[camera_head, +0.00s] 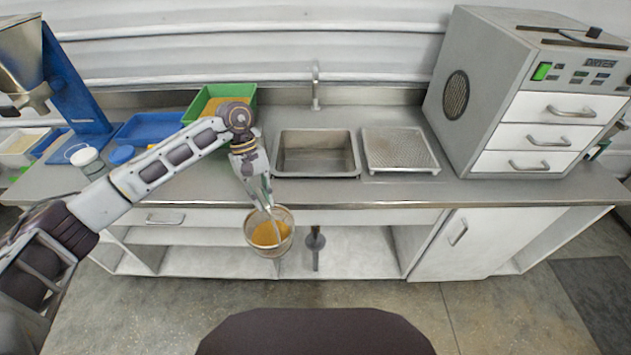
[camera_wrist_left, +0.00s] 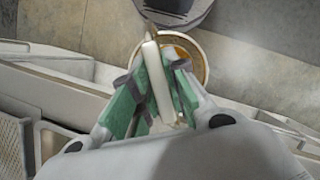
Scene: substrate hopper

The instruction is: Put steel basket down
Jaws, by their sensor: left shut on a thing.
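The steel basket (camera_head: 284,243) is a round container with orange-brown material (camera_head: 268,233) inside. It hangs in front of the counter edge, above the floor in the head view. My left gripper (camera_head: 268,208) reaches down from the counter side and is shut on the basket. In the left wrist view the basket's rim (camera_wrist_left: 203,57) shows beyond the fingers of my left gripper (camera_wrist_left: 158,85), with a pale handle bar between them. The fingers hide part of the basket. My right gripper is not in view.
The steel counter (camera_head: 400,188) holds a sink (camera_head: 316,175), a perforated drain tray (camera_head: 400,165), a green bin (camera_head: 250,93) with orange-brown material, a blue tray (camera_head: 148,118) and a white-lidded jar (camera_head: 86,158). A dryer (camera_head: 490,75) stands at right. A tap (camera_head: 316,88) rises behind the sink.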

